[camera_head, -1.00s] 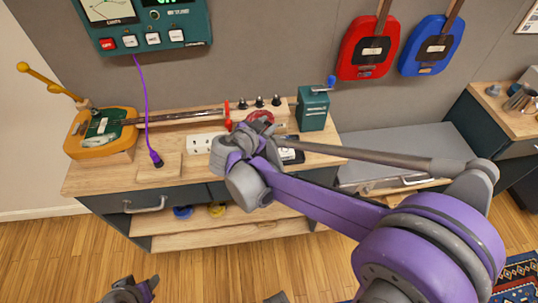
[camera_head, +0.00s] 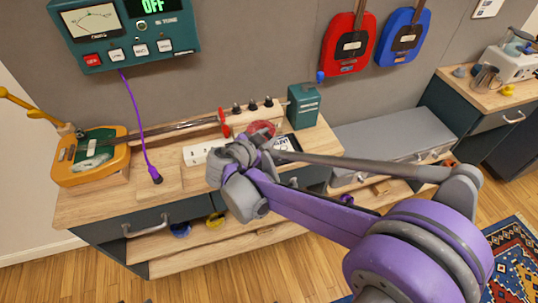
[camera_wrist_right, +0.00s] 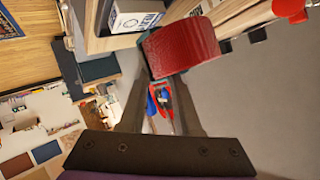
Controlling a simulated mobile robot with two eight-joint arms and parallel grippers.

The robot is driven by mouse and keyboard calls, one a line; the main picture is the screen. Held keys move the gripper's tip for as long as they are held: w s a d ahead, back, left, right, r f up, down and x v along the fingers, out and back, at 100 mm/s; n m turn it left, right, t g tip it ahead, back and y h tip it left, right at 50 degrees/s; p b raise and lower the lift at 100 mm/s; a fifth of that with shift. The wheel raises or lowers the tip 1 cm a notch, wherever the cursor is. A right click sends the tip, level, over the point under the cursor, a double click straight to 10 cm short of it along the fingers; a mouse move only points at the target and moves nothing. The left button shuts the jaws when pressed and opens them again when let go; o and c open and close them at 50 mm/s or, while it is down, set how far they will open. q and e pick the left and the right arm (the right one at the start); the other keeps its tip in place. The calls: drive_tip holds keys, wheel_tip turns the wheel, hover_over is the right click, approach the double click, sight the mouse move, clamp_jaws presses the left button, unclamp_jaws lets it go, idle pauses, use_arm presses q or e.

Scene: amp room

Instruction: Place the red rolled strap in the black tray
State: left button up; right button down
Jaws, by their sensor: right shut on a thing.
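The red rolled strap (camera_wrist_right: 181,48) is held between the fingertips of my right gripper (camera_wrist_right: 163,78) in the right wrist view. In the head view the strap (camera_head: 262,128) shows just beyond my right wrist, over the back part of the workbench. My right gripper's fingers are mostly hidden behind the wrist there. The black tray (camera_head: 296,142) is on the bench just right of the strap, partly covered by my arm, with a white-and-dark item in it. I cannot tell the strap's height above the bench. My left gripper is out of view.
A teal box (camera_head: 303,106) stands behind the tray. A wooden block with black knobs (camera_head: 252,114) and a white socket strip (camera_head: 202,153) are close by. Bare bench shows at front left.

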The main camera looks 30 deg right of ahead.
wheel_tip(320, 180, down, 8)
drive_tip(key=shift+r+b, duration=0.15)
drive_tip(key=shift+b, duration=0.4)
drive_tip(key=c, duration=0.6)
unclamp_jaws()
